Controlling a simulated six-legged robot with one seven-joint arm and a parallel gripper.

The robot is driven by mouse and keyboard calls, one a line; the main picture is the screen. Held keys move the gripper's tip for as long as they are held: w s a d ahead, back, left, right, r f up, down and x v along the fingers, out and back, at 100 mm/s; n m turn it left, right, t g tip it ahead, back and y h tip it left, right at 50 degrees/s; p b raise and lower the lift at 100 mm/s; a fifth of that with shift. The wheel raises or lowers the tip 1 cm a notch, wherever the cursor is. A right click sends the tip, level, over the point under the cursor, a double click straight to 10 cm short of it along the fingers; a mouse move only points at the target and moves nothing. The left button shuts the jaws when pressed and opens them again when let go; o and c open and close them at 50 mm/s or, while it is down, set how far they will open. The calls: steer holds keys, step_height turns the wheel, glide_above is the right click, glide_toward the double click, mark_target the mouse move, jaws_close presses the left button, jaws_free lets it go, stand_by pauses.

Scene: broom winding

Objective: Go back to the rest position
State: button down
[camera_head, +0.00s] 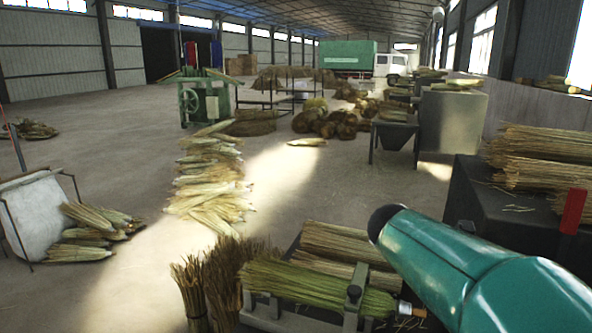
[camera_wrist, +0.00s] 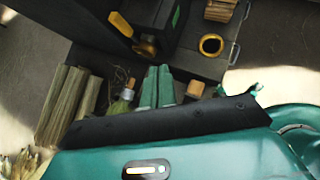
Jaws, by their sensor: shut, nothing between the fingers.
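My gripper (camera_wrist: 158,72) shows in the wrist view as two teal fingers side by side, shut and empty, pointing over a dark work surface. It is not visible in the head view, where only my teal arm reaches in from the lower right. A green straw broom bundle (camera_head: 318,287) lies in a metal holder (camera_head: 262,312) at the bottom of the head view. My gripper is apart from the straw bundles (camera_wrist: 57,107) at the left of the wrist view.
A black bench (camera_head: 470,190) with straw bundles (camera_head: 545,150) and a red upright piece (camera_head: 573,210) stands at the right. The wrist view shows a yellow handle (camera_wrist: 121,24) and a yellow-rimmed round opening (camera_wrist: 210,45). Straw piles (camera_head: 210,180) lie on the floor. Floor between them is open.

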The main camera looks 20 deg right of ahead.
steer(key=a+f+m+t+y, duration=0.1)
steer(key=a+m, duration=0.4)
steer(key=a, duration=0.5)
steer(key=s+a+f+m+t+y, duration=0.1)
steer(key=a+f+m+t+y, duration=0.1)
steer(key=a+m+y, duration=0.3)
steer(key=s+a+f+m+t+y, duration=0.1)
steer(key=a+m+t+y, duration=0.2)
steer(key=a, duration=1.1)
steer(key=m, duration=0.2)
steer(key=shift+s+a+f+m+t, duration=0.25)
steer(key=shift+a+f+m+t, duration=0.05)
steer(key=shift+a+f+t, duration=0.1)
